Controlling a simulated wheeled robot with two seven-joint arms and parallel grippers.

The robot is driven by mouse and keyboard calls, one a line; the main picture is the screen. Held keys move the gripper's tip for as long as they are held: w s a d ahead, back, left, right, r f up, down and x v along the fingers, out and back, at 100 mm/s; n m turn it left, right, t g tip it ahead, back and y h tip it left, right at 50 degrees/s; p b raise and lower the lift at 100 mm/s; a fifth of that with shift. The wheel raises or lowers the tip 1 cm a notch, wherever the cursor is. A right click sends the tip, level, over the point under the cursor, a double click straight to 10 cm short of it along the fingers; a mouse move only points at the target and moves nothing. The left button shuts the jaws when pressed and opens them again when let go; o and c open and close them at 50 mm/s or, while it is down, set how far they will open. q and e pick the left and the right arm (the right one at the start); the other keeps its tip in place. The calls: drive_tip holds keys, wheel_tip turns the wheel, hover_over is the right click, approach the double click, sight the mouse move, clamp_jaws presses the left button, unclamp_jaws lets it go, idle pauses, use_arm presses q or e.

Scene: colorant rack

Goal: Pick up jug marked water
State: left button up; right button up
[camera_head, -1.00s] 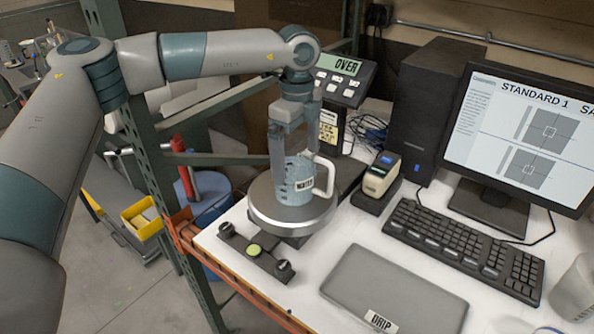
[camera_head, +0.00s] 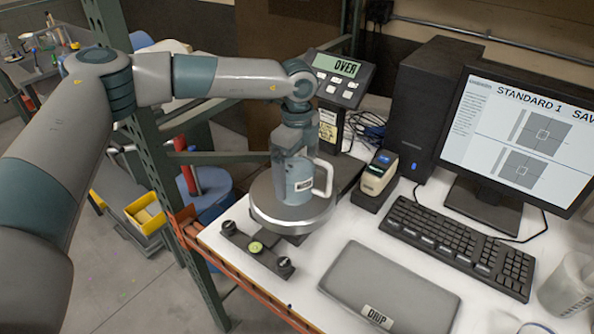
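A light blue-grey jug (camera_head: 299,185) with a white handle on its right and a small white label stands upright on the round metal plate (camera_head: 266,214) of a scale. The label is too small to read with certainty. My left gripper (camera_head: 289,168) comes down over the jug from above. One finger overlaps the jug's left side; the other is largely hidden. I cannot tell whether the fingers press on the jug. My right gripper is out of view.
The scale's display (camera_head: 336,68) reads "OVER" behind the jug. A small device (camera_head: 377,176), keyboard (camera_head: 457,245) and monitor (camera_head: 525,150) stand to the right. A flat grey case (camera_head: 385,290) lies in front. A green post (camera_head: 165,160) rises at left.

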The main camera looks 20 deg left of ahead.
use_arm(q)
drive_tip(key=shift+r, duration=0.1)
drive_tip(key=c, duration=1.4)
drive_tip(key=shift+w+r, duration=0.1)
drive_tip(key=shift+r, duration=0.2)
drive_tip(key=shift+c, duration=0.2)
drive_tip(key=s+d+r+b, duration=0.2)
drive_tip(key=d+r+b, duration=0.6)
drive_tip(key=d+r, duration=0.2)
drive_tip(key=shift+d+r, duration=0.15)
drive_tip(key=shift+d, duration=0.55)
drive_tip(key=shift+d, duration=0.1)
